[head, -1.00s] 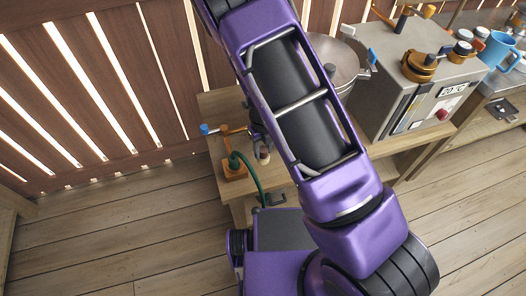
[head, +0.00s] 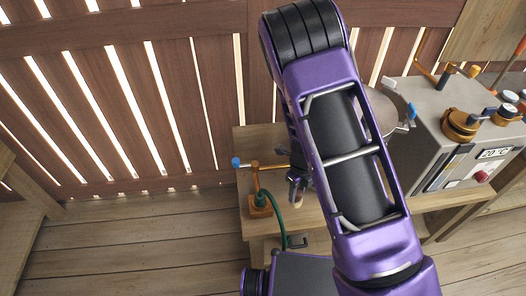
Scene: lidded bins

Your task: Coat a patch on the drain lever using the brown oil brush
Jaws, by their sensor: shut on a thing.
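My gripper (head: 297,187) is small in the head view, beside the purple arm that hides part of it. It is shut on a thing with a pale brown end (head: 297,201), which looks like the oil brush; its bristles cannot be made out. Left of it stands an orange fitting (head: 258,203) with an upright pipe and a crossbar with a blue end (head: 236,162). This crossbar may be the drain lever, but I cannot be sure. The gripper appears apart from the upright, to its right. Any contact with the bar is hidden.
A wooden bench (head: 257,140) carries the fitting, a metal pot (head: 381,112) partly behind my arm, and a grey control box (head: 437,130) at right. A green hose (head: 279,232) runs down from the fitting. A slatted wall (head: 130,110) stands behind. Floor at left is clear.

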